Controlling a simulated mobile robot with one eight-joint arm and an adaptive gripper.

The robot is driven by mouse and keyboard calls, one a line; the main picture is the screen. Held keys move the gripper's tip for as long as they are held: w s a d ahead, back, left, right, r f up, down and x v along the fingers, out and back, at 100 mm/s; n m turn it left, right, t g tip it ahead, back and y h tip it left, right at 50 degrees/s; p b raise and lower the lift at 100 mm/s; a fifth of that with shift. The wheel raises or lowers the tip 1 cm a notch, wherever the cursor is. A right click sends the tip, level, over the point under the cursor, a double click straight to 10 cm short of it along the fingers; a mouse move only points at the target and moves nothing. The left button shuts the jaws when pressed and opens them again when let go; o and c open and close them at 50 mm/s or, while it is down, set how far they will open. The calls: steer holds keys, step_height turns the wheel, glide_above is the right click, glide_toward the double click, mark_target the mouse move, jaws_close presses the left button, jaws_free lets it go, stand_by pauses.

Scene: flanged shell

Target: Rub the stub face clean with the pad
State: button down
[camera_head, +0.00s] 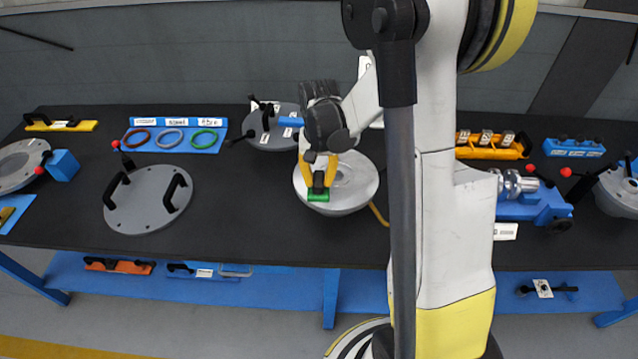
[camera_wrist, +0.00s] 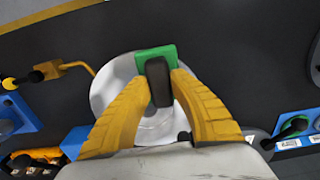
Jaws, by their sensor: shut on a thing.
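My gripper (camera_head: 319,178) has yellow fingers shut on the dark handle of a green pad (camera_head: 312,197). In the wrist view my gripper (camera_wrist: 159,82) pinches the dark grip, with the green pad (camera_wrist: 144,58) beyond it. The pad is at the near edge of a round silver-grey piece (camera_head: 356,192), which appears to be the shell with the stub face; it also shows in the wrist view (camera_wrist: 112,85). I cannot tell whether the pad touches the face. The pad and fingers hide part of the face, and no dirt can be made out.
A grey disc with two black handles (camera_head: 148,214) lies to the left. A blue tray with coloured rings (camera_head: 174,136) is behind it. A dark grey round piece (camera_head: 268,130) stands behind the shell. A blue fixture (camera_head: 532,205) is to the right. Dark table is bare between the disc and shell.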

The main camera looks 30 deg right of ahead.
steer(key=shift+w+a+r+p, duration=0.15)
steer(key=shift+r+p, duration=0.3)
steer(key=shift+r, duration=0.4)
steer(key=shift+r+p, duration=0.9)
steer(key=shift+r, duration=0.5)
steer(key=shift+f, duration=0.1)
